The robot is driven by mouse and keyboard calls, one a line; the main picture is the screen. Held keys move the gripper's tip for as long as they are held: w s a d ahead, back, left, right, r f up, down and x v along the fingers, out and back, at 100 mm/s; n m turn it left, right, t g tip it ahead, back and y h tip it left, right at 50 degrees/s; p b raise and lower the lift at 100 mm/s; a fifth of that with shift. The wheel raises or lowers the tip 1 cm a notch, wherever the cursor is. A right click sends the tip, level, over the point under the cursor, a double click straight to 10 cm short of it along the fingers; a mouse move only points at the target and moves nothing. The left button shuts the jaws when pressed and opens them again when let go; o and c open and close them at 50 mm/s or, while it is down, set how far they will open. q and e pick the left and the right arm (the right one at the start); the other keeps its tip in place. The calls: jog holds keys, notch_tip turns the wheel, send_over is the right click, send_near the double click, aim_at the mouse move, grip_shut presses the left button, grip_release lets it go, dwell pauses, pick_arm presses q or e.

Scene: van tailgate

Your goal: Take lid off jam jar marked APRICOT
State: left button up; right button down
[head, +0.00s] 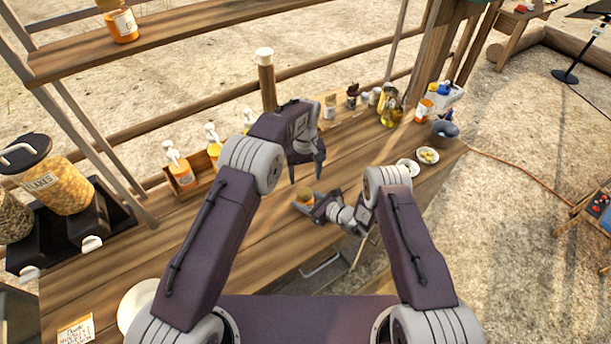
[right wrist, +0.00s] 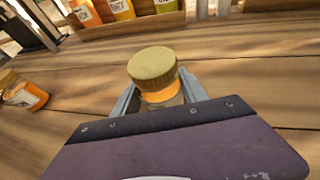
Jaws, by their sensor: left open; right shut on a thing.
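A jar with a gold lid (head: 306,194) and orange contents stands on the wooden counter between my arms. In the right wrist view, the lid (right wrist: 152,65) sits on the jar, with the orange body (right wrist: 160,96) below it. My right gripper (right wrist: 158,98) is shut on the jar's body, one finger on each side. No label on this jar can be read. My left gripper (head: 307,174) is open and empty, pointing down above the jar, apart from it. A second orange jar (right wrist: 26,94) lies or leans at the left of the right wrist view; its label is unreadable.
A wooden rack with pump bottles (head: 181,170) stands behind my left arm. Small bowls (head: 428,155) and several jars and bottles (head: 390,115) stand at the right end. A FLAKES dispenser (head: 58,185) and a white plate (head: 136,300) are left. Another jar (head: 122,25) is on the shelf.

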aim_at(305, 192)
pick_arm(q)
jog(key=m, duration=0.6)
jog(key=shift+m, duration=0.3)
jog(key=m, duration=1.2)
jog(key=shift+m, duration=0.4)
jog(key=m, duration=0.4)
jog(key=shift+m, duration=0.4)
jog(key=m, duration=0.3)
jog(key=shift+d, duration=0.1)
notch_tip(305, 192, down, 8)
